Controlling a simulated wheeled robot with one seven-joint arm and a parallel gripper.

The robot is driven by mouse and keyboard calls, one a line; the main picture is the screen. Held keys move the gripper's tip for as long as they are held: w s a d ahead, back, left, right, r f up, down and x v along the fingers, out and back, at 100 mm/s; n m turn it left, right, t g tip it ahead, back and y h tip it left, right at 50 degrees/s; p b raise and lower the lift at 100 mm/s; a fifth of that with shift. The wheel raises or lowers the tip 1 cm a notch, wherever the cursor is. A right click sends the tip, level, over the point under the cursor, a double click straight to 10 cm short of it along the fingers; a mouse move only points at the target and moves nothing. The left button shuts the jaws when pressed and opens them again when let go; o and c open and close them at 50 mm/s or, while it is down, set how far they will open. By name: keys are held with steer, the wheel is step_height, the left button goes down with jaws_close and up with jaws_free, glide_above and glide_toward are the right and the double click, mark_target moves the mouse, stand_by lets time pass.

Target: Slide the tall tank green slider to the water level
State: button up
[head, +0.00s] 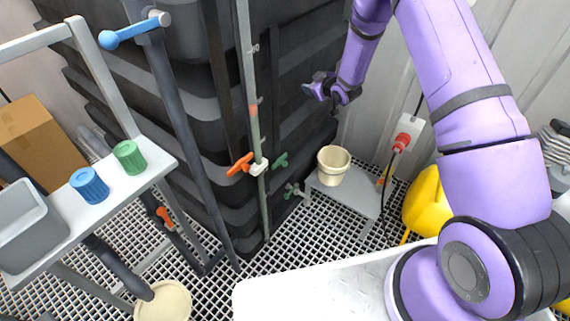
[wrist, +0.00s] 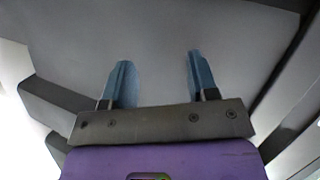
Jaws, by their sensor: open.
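The tall black ribbed tank (head: 290,60) fills the middle of the head view. A thin pale vertical tube (head: 249,75) with faint orange-red marks runs up its front. A white fitting (head: 259,166) sits low on this tube. Small green parts (head: 280,160) show on the right of the tube, low down; I cannot tell whether one is the slider. No water level can be made out. My gripper (head: 318,88) is right of the tube, high up and apart from it. In the wrist view its two blue fingers (wrist: 158,80) are spread with nothing between them, before a plain grey surface.
An orange handle (head: 240,164) sits left of the tube. A dark sloping pipe (head: 180,130) and a grey shelf (head: 110,190) with blue and green caps stand at left. A cream bucket (head: 333,166) stands on a low stand at right. Grating floor lies between.

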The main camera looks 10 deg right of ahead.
steer(key=s+a+f+n+y, duration=0.1)
steer(key=s+f+y, duration=0.1)
steer(key=f, duration=0.7)
steer(key=s+a+f+n+y, duration=0.1)
steer(key=s+a+f, duration=0.1)
steer(key=f, duration=0.6)
steer(key=y, duration=0.4)
glide_toward(286, 165)
steer(key=shift+n, duration=0.3)
steer(key=x, duration=1)
steer(key=shift+w+a, duration=0.15)
steer(key=shift+w, duration=0.25)
steer(key=c, duration=1)
step_height(286, 165, up, 34)
steer(key=shift+r, duration=0.1)
